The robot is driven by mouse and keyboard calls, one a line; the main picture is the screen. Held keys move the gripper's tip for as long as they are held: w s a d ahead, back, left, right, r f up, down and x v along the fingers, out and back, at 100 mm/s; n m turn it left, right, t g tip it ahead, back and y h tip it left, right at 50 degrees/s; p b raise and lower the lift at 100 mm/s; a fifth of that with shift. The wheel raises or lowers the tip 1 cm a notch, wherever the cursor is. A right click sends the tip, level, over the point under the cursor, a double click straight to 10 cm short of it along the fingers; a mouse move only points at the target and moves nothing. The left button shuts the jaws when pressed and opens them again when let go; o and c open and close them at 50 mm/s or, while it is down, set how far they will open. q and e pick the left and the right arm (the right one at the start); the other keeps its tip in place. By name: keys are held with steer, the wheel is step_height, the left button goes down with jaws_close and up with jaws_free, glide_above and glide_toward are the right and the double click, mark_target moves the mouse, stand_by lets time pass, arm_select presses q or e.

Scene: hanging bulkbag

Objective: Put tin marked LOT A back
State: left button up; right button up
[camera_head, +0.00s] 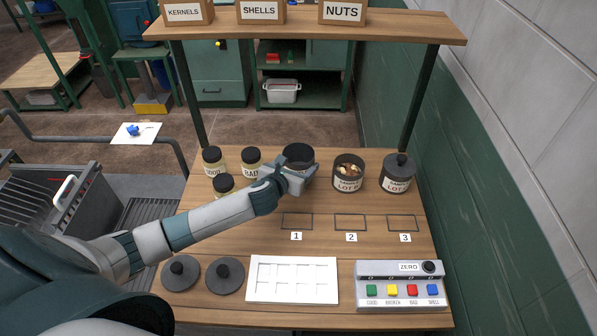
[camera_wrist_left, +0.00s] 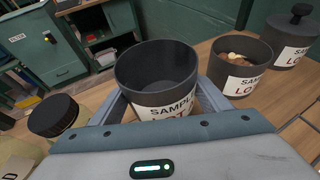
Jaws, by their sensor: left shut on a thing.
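A dark open tin (camera_head: 298,152) is at the back of the table, left of two other tins. In the left wrist view the tin (camera_wrist_left: 158,72) looks empty and upright, with a white SAMPLE LOT label whose letter is hidden. My left gripper (camera_head: 298,178) is shut on this tin, with a finger on each side; it also shows in the left wrist view (camera_wrist_left: 160,108). I cannot tell whether the tin touches the table. A second open tin (camera_head: 348,178) holds mixed pieces. A third tin (camera_head: 397,175) has its knobbed lid on. My right gripper is out of view.
Several small jars (camera_head: 213,160) stand left of the held tin. Marked squares 1 (camera_head: 297,221), 2 and 3 are bare. Two loose lids (camera_head: 225,275), a white sorting tray (camera_head: 292,259) and a button box (camera_head: 400,270) lie at the front. A shelf (camera_head: 300,27) with labelled boxes is above.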

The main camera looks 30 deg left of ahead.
arm_select(q)
steer(key=shift+f+p, duration=0.4)
steer(key=shift+f, duration=1.6)
steer(key=shift+f, duration=0.15)
steer(key=o, duration=1.2)
